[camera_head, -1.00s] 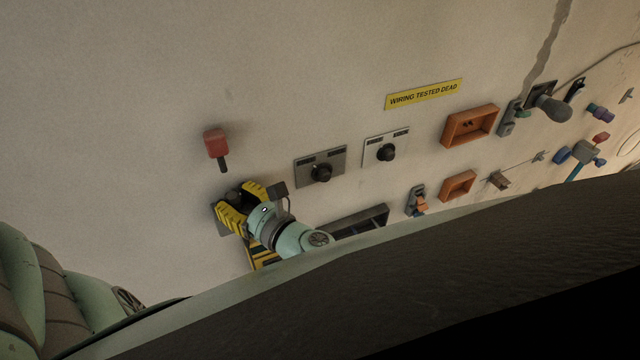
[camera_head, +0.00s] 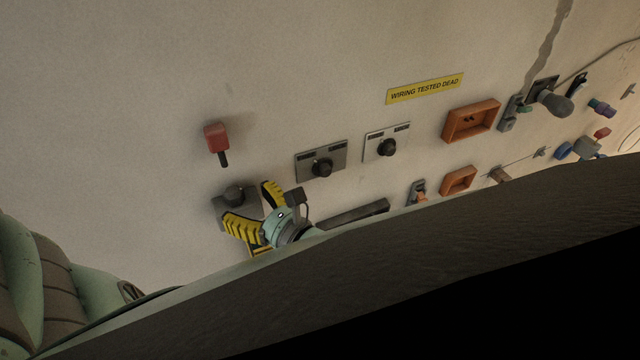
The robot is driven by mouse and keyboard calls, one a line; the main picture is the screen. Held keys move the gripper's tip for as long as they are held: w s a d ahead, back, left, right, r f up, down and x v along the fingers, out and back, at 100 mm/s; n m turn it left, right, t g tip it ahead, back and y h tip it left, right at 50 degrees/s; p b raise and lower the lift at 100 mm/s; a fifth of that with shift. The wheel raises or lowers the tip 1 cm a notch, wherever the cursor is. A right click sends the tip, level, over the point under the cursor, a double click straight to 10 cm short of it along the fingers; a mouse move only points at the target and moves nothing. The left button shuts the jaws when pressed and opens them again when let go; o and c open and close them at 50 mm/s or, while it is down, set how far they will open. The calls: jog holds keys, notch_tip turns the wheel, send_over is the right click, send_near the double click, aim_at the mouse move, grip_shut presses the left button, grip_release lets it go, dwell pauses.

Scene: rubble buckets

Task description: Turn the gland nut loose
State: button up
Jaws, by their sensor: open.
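My gripper (camera_head: 248,204) has yellow and black striped fingers spread open, with nothing seen between them. It is at the lower left of the wall, just right of and below a grey plate (camera_head: 226,211) with a dark round knob-like fitting (camera_head: 233,194) on it. The fingers appear apart from this fitting. It may be the gland nut, but I cannot tell for sure at this size. My arm and a large dark body part hide the lower part of the wall.
Two plates with black knobs (camera_head: 322,168) (camera_head: 387,147) sit to the right. A red box with a dark stem (camera_head: 216,142) is above the gripper. Orange trays (camera_head: 471,121) (camera_head: 458,181) and a dark tray (camera_head: 352,212) stick out. A yellow sign (camera_head: 424,88) reads "WIRING TESTED DEAD".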

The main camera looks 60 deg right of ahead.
jog(key=s, duration=0.8)
jog(key=shift+s+a, duration=0.2)
jog(key=shift+a, duration=0.05)
